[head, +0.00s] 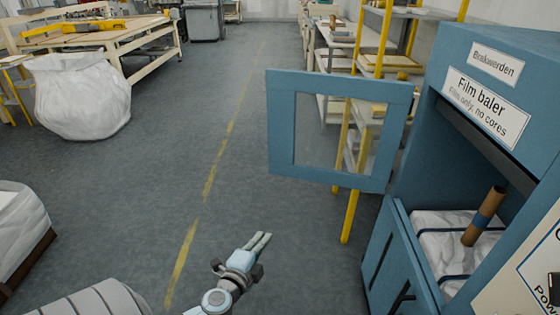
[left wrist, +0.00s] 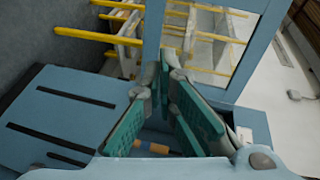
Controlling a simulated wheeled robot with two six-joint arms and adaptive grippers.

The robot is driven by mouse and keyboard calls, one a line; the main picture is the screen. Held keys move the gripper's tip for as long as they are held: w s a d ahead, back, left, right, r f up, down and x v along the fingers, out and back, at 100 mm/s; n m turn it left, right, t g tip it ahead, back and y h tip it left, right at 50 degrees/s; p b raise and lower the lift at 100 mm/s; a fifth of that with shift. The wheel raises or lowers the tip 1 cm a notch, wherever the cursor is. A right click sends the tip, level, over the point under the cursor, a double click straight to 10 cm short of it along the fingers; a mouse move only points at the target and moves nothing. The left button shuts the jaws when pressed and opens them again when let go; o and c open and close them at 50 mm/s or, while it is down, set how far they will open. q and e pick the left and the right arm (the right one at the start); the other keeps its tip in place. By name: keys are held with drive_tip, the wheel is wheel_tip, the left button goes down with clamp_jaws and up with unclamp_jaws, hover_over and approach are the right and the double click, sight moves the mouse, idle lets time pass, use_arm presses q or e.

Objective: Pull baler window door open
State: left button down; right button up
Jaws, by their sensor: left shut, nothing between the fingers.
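The blue baler window door (head: 282,130) stands swung out to the left of the film baler (head: 432,130), leaving the upper opening uncovered. Its clear window shows shelving behind. My left gripper (head: 264,238) is shut and empty, low and to the left of the door, apart from it. In the left wrist view the fingertips (left wrist: 164,72) are together, and the door's blue frame (left wrist: 152,38) shows beyond them. Inside the baler, a cardboard tube (head: 485,213) with a blue band leans on white wrapped film (head: 438,222). My right gripper is not in view.
The baler's lower slotted panel (head: 388,250) stands below the opening. Shelving with yellow posts (head: 352,205) is behind the door. A big white sack (head: 80,95) and a workbench (head: 140,35) are at far left. The grey floor between is clear.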

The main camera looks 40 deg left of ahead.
use_arm(q)
wheel_tip(320, 180, up, 10)
drive_tip(key=w+d+m+t+p, duration=0.1)
drive_tip(key=w+m+t, duration=0.1)
drive_tip(key=a+x, duration=0.2)
drive_tip(key=x, duration=1)
drive_tip(key=shift+s+f+m+h+b, duration=0.2)
drive_tip(key=shift+f+m+h+b, duration=0.1)
drive_tip(key=shift+f+b, duration=0.15)
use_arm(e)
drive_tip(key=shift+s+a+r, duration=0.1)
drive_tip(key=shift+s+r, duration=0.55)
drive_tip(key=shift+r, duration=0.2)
use_arm(q)
drive_tip(key=shift+a, duration=0.1)
